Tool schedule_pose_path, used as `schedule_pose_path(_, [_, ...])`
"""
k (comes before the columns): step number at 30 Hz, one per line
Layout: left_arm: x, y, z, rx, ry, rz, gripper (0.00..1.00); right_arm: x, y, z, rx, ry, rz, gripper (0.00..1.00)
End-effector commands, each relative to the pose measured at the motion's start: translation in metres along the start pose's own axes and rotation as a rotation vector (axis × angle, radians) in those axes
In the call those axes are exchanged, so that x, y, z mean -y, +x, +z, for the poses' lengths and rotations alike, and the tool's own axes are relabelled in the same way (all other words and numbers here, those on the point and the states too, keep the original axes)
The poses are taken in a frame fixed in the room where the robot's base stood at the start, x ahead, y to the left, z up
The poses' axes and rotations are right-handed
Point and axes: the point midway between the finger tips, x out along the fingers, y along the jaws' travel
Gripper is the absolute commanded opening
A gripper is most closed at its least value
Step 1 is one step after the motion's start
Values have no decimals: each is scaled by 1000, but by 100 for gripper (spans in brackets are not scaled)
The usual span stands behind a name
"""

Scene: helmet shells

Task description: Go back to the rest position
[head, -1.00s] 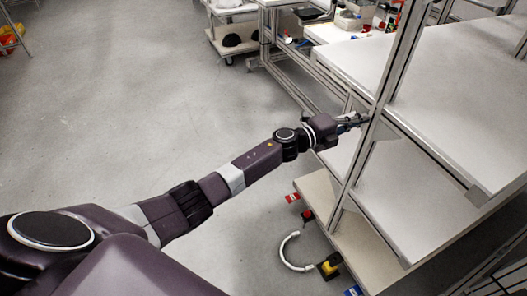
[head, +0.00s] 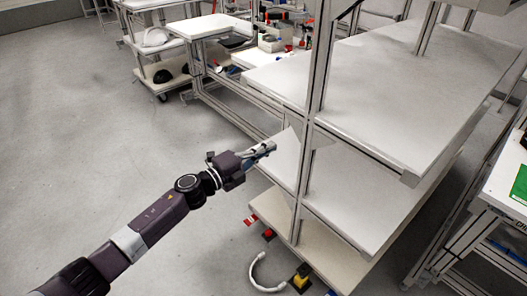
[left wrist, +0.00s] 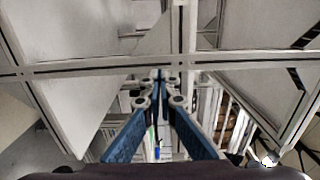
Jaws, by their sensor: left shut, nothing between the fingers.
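My left gripper (head: 268,147) reaches in from the left on an extended arm. It is just left of the metal upright of the shelf rack (head: 314,110). Its fingers are closed and hold nothing. In the left wrist view the gripper (left wrist: 160,75) shows its two blue-padded fingers meeting at the tips, with rack beams (left wrist: 80,67) behind them. I cannot tell whether the tips touch the rack. My right gripper is not in view.
The rack's white shelves (head: 400,85) are bare. A white cable loop (head: 256,272) and a yellow-black item (head: 301,276) are at the rack's foot. A cart (head: 160,60) with helmet shells stands at the back left. Open grey floor (head: 90,130) lies to the left.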

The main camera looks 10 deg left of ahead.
Motion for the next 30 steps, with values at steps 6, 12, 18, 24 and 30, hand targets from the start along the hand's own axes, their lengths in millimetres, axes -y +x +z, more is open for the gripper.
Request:
schedule_pose_path(6, [0,-14,0,-1,-1,-1,0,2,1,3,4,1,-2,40])
schedule_pose_path(12, [-25,-20,7,39,-66,25,0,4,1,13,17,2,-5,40])
schedule_pose_path(18, [-141,-57,32,240,-360,137,0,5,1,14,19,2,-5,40])
schedule_pose_path(24, [-278,-128,29,483,-669,279,0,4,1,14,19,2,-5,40])
schedule_pose_path(30, [-396,-219,-9,715,-926,423,0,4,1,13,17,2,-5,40])
